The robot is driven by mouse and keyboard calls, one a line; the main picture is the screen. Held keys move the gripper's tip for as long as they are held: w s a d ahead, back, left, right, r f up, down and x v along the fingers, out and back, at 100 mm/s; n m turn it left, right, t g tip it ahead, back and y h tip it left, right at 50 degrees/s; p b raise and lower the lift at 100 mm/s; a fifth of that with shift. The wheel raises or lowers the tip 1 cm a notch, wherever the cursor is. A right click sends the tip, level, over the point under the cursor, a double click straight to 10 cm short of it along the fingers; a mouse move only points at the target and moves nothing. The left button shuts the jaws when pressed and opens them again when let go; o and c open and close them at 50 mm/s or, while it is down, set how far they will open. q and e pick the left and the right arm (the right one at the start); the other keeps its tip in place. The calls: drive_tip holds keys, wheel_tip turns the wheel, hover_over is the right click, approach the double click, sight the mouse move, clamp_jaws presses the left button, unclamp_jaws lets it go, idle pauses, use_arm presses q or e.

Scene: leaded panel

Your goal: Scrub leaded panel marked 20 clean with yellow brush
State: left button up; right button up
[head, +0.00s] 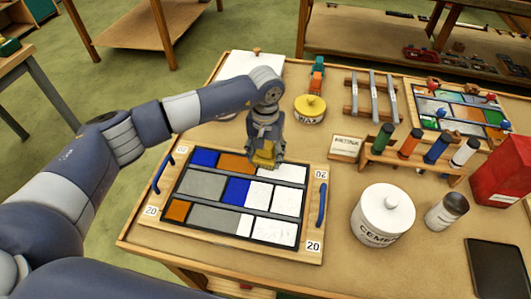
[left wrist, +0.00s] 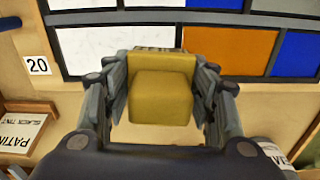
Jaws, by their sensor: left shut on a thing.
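The leaded panel marked 20 (head: 310,246) lies flat on the table in the head view, with a wooden frame and blue side handles. Its panes are blue, orange, grey and white. My left gripper (head: 264,160) is over the panel's far edge, near the orange and white panes. It is shut on the yellow brush (left wrist: 162,97), which sits between the fingers in the left wrist view. The brush's underside is hidden, so I cannot tell if it touches the panel. My right gripper is not in view.
A yellow-lidded wax tin (head: 309,110) stands behind the panel. To the right are a patina card (head: 346,148), a rack of colored bottles (head: 410,160), a white cement jar (head: 383,217), a red box (head: 505,168) and a dark tablet (head: 495,268). Another colored panel (head: 420,88) lies at the back right.

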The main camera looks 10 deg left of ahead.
sight(258, 190)
use_arm(q)
drive_tip(key=shift+f, duration=0.15)
idle(0.5)
drive_tip(key=shift+s, duration=0.1)
drive_tip(key=shift+s, duration=1.5)
drive_tip(key=shift+s, duration=0.1)
drive_tip(key=shift+s, duration=1.45)
drive_tip(key=shift+b, duration=0.3)
drive_tip(key=shift+s+b, duration=0.35)
drive_tip(key=shift+s, duration=1.15)
